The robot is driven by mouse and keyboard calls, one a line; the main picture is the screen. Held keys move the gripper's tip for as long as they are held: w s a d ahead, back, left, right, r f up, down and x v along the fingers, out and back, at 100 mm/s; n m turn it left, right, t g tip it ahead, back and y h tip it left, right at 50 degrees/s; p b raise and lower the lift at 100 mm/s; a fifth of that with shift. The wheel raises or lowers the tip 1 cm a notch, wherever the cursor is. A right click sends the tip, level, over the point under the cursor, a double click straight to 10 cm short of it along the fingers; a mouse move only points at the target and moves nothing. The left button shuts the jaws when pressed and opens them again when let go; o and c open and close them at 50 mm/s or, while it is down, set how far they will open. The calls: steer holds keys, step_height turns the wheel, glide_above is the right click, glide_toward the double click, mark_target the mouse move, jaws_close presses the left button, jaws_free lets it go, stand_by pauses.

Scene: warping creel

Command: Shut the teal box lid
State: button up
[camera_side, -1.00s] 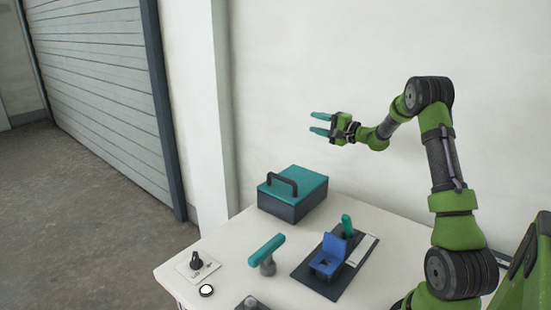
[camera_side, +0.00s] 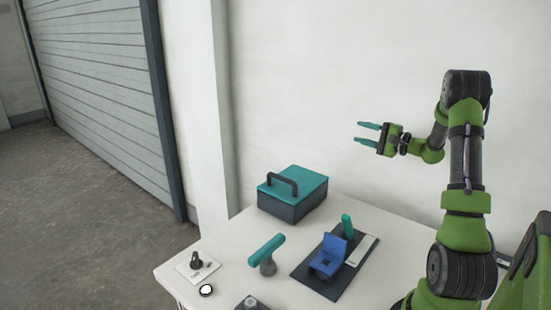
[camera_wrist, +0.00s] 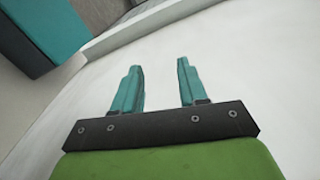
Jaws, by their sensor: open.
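The box has a dark grey body (camera_side: 288,209) and a teal lid (camera_side: 308,183) with a black handle (camera_side: 283,183). It stands at the back left of the white table in the side view. The lid lies flat on the body, and the box looks shut. The box also shows, cut off, at the top left of the wrist view (camera_wrist: 42,27). My gripper (camera_side: 366,133) is open and empty, high above the table, to the right of the box and well apart from it. Its two teal fingers (camera_wrist: 158,88) are spread in the wrist view.
On the white table (camera_side: 225,245) stand a teal-topped T-handle (camera_side: 266,252), a blue hinged piece with a teal lever (camera_side: 328,258) on a dark plate, a black knob (camera_side: 197,261) and a white round button (camera_side: 206,290). The wall is behind. The air around my gripper is clear.

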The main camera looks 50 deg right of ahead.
steer(key=shift+s, duration=1.1)
steer(key=a+f+n+g+y, duration=0.25)
steer(key=a+g, duration=0.25)
steer(key=a, duration=0.5)
steer(key=a+f+n+g+y, duration=0.1)
steer(key=a+f+g+y, duration=0.3)
steer(key=a, duration=0.7)
steer(key=s+a+r+n+h, duration=0.1)
steer(key=s+a+r+n, duration=0.1)
steer(key=a, duration=0.5)
steer(key=s+a+r+n+g+h, duration=0.1)
steer(key=s+a+r+n+h, duration=0.1)
steer(key=a+n, duration=0.4)
steer(key=s+a+r+n+h, duration=0.1)
steer(key=s+a+r+n, duration=0.3)
steer(key=a, duration=0.3)
steer(key=shift+s+a+r+n+g, duration=0.25)
steer(key=shift+a+r+n+g, duration=0.25)
steer(key=shift+r, duration=0.3)
steer(key=shift+d+h, duration=0.1)
steer(key=shift+h, duration=0.15)
